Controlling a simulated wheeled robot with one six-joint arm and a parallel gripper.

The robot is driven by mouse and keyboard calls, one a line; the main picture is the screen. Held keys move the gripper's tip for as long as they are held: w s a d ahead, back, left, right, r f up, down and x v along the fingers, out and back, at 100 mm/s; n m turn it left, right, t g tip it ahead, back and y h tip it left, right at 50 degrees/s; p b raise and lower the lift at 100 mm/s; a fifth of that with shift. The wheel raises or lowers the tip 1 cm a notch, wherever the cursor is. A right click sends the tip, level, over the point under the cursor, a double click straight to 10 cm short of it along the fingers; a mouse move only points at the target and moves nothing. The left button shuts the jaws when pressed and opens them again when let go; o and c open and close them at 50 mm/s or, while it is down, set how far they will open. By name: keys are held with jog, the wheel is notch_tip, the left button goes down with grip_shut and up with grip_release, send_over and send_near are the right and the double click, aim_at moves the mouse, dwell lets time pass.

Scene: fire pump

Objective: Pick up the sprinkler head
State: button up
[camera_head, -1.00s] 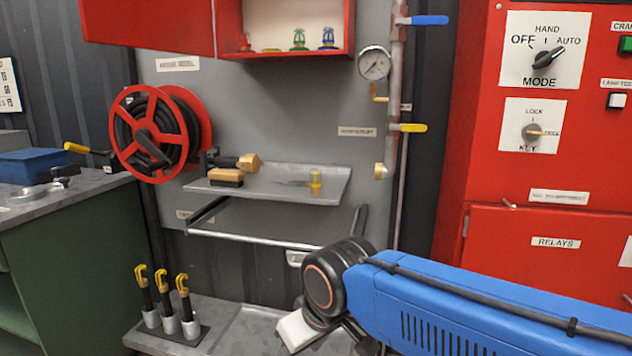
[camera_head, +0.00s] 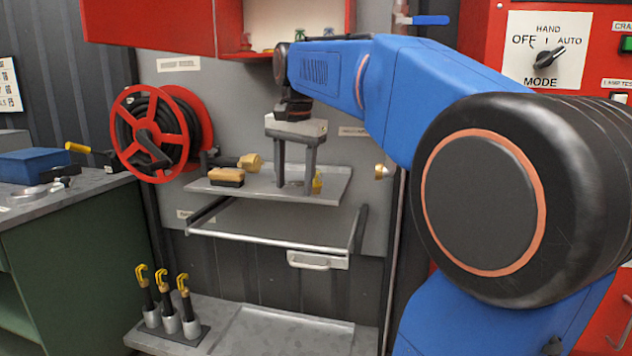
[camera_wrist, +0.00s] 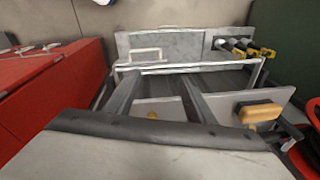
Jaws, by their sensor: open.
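A small yellow sprinkler head (camera_head: 317,183) stands on the grey upper shelf (camera_head: 335,183), right of the middle. My gripper (camera_head: 293,190) points down over this shelf, open and empty. In the head view its right finger partly covers the sprinkler head, which shows just to the right of that finger. In the wrist view a small yellow bit (camera_wrist: 152,115), likely the sprinkler head, shows between the two fingers, its lower part hidden by the gripper body. The exact height of the fingertips above the shelf cannot be told.
A wooden-backed brush (camera_head: 227,176) and a brass-tipped nozzle (camera_head: 248,162) lie left on the shelf. A metal rail frame (camera_head: 270,242) is below. The open red cabinet (camera_head: 232,30) hangs above, close to my arm. A red hose reel (camera_head: 150,135) is left.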

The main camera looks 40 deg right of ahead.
jog(key=w+d+r+m, duration=0.2)
jog(key=d, duration=0.1)
jog(key=w+d+r+m+g, duration=0.1)
jog(key=w+d+r+m, duration=0.1)
jog(key=w+d, duration=0.1)
jog(key=w+d+r+m, duration=0.2)
jog(key=d+r, duration=0.1)
jog(key=d, duration=0.2)
jog(key=shift+w+g, duration=0.2)
jog(key=shift+g, duration=0.1)
jog(key=shift+w+d+r+m, duration=0.15)
jog(key=shift+w+d+m, duration=0.05)
jog(key=shift+d+m, duration=0.25)
send_over(316, 180)
jog(key=w+d, duration=0.1)
jog(key=w, duration=0.1)
notch_tip(316, 180, down, 6)
jog(key=shift+f, duration=0.1)
jog(key=f, duration=0.4)
jog(key=shift+s+f, duration=0.1)
jog(key=shift+s, duration=0.25)
jog(key=shift+f, duration=0.7)
jog(key=c, duration=1.2)
jog(key=shift+o, duration=0.2)
